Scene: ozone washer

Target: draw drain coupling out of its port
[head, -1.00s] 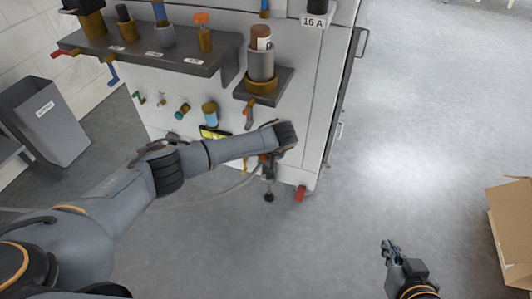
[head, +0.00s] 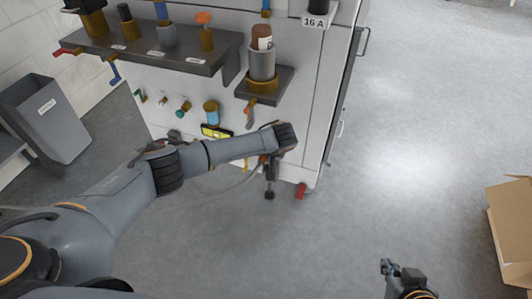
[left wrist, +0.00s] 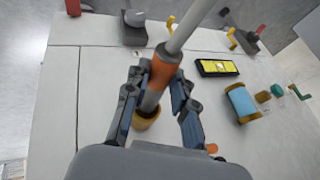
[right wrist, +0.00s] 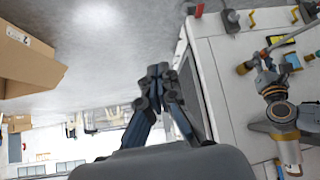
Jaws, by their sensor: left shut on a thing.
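A grey bin (head: 48,112) stands left. A cardboard box (head: 510,215) lies right. The floor between is clear.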

